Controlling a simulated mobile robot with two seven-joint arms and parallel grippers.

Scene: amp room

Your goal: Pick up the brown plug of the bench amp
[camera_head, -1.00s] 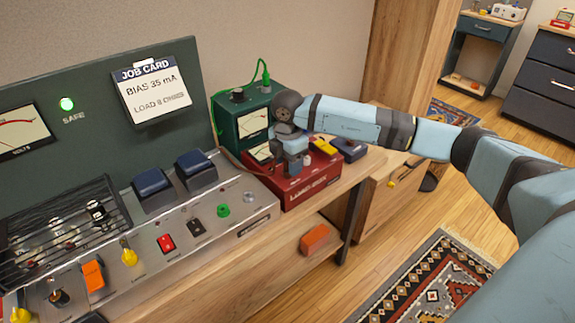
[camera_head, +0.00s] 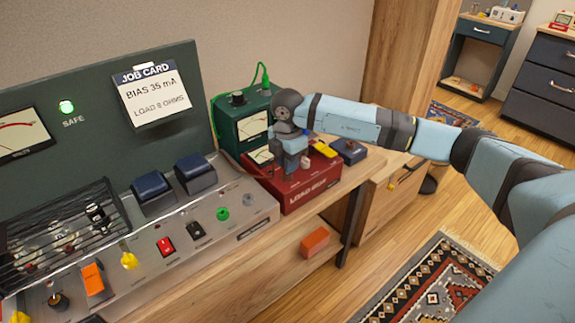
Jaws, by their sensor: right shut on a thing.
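My right gripper (camera_head: 292,165) points down over the red load box (camera_head: 312,190) and is shut. A thin brown lead (camera_head: 238,167) runs from behind the bench amp (camera_head: 240,205) toward the gripper. The brown plug itself is hidden by the gripper; by the lead, it is what the jaws hold. I cannot tell whether the plug is clear of the load box top. My left gripper is not in view.
A green meter box (camera_head: 243,118) with a green lead stands close behind the gripper. A yellow plug (camera_head: 324,149) and a small dark blue box (camera_head: 349,151) are to its right. An orange block (camera_head: 314,242) lies on the lower shelf.

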